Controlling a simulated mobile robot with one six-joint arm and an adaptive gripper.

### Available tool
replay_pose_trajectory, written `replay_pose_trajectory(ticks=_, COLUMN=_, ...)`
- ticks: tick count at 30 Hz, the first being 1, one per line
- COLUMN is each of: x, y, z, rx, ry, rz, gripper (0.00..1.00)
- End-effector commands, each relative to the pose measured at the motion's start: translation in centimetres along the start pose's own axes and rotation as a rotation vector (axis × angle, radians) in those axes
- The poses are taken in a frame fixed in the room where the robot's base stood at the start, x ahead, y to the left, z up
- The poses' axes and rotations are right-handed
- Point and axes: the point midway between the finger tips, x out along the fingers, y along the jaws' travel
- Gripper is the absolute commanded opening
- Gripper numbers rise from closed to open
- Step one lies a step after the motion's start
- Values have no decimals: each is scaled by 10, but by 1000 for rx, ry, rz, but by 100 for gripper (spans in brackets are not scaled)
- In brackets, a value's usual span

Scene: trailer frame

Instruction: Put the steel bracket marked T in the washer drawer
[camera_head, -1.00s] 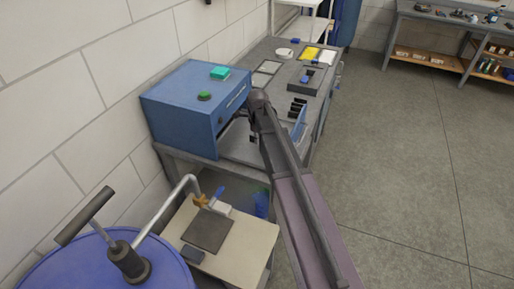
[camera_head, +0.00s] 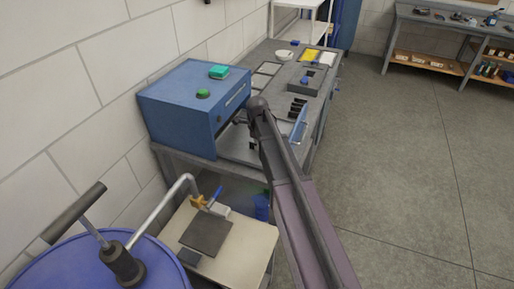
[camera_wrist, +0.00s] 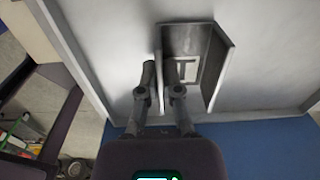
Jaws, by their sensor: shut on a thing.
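The steel bracket (camera_wrist: 212,62) is a grey channel with upright side walls and a T on a pale plate on its floor. In the wrist view my gripper (camera_wrist: 164,70) is shut on the bracket's left wall, one finger on each side of it. A pale grey surface lies behind the bracket; I cannot tell whether the bracket touches it. A blue cabinet (camera_head: 185,120) stands on the bench. An upright blue panel (camera_head: 300,123) is to its right, seemingly the front of a pulled-out drawer.
A green box (camera_head: 219,71) and a green round button (camera_head: 203,93) are on the cabinet. Farther back on the bench are a dark tray (camera_head: 306,83) and a yellow item (camera_head: 309,54). A blue drum (camera_head: 95,272) and a small table (camera_head: 246,236) stand in front. Floor at right is clear.

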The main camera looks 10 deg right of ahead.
Motion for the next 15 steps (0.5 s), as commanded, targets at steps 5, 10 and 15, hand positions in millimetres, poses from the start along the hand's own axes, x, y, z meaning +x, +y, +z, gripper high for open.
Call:
replay_pose_trajectory(ticks=5, x=-1, y=0, z=1, rx=-1, ry=0, rz=0, gripper=0)
replay_pose_trajectory(ticks=10, x=3, y=1, z=1, rx=-1, ry=0, rz=0, gripper=0)
replay_pose_trajectory(ticks=15, x=2, y=1, z=1, rx=-1, ry=0, rz=0, gripper=43)
